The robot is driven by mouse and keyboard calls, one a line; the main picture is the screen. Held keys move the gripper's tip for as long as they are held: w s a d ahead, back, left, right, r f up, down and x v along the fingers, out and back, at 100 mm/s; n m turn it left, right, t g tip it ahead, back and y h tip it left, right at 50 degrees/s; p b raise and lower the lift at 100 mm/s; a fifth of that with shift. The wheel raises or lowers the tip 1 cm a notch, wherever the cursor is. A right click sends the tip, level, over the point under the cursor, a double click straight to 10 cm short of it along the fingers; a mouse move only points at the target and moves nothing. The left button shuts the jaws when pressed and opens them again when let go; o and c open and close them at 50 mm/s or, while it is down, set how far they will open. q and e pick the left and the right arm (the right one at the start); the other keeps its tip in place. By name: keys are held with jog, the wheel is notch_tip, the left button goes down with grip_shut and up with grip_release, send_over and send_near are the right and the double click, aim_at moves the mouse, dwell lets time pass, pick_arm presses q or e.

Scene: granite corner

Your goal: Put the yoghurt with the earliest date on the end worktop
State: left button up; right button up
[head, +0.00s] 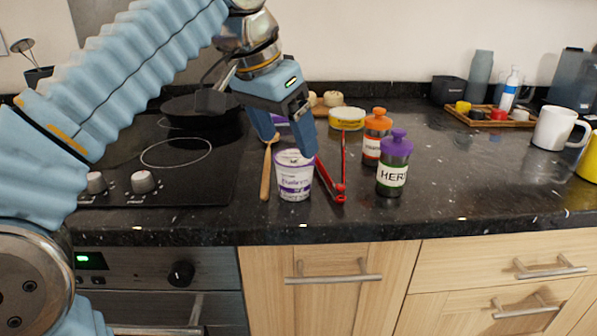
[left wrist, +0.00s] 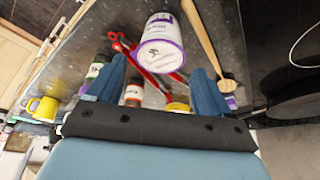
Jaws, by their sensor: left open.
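A white yoghurt pot with a purple band (head: 295,183) stands upright on the dark granite worktop (head: 450,170), near the front edge. It also shows in the left wrist view (left wrist: 163,50), beyond the fingers; its date is not readable. My left gripper (head: 288,143) points down just above and behind the pot, open, with nothing seen between its fingers. A purple-topped thing (head: 279,118), perhaps another pot, is partly hidden behind the gripper. A yellow-and-white tub (head: 347,120) stands farther back. My right gripper is not in view. I cannot tell which part is the end worktop.
A wooden spoon (head: 266,172) lies left of the pot, and red tongs (head: 336,189) lie right of it. Beyond are a purple-lidded herb jar (head: 394,170) and an orange-lidded jar (head: 376,142). The hob (head: 210,180) is left. Clear worktop lies right of the jars, before the mugs (head: 553,129).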

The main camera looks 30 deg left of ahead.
aim_at(294, 157)
pick_arm(q)
jog(key=x, duration=0.7)
jog(key=shift+w+f, duration=0.2)
jog(key=shift+f, duration=0.15)
jog(key=c, duration=0.9)
jog(key=shift+r, duration=0.1)
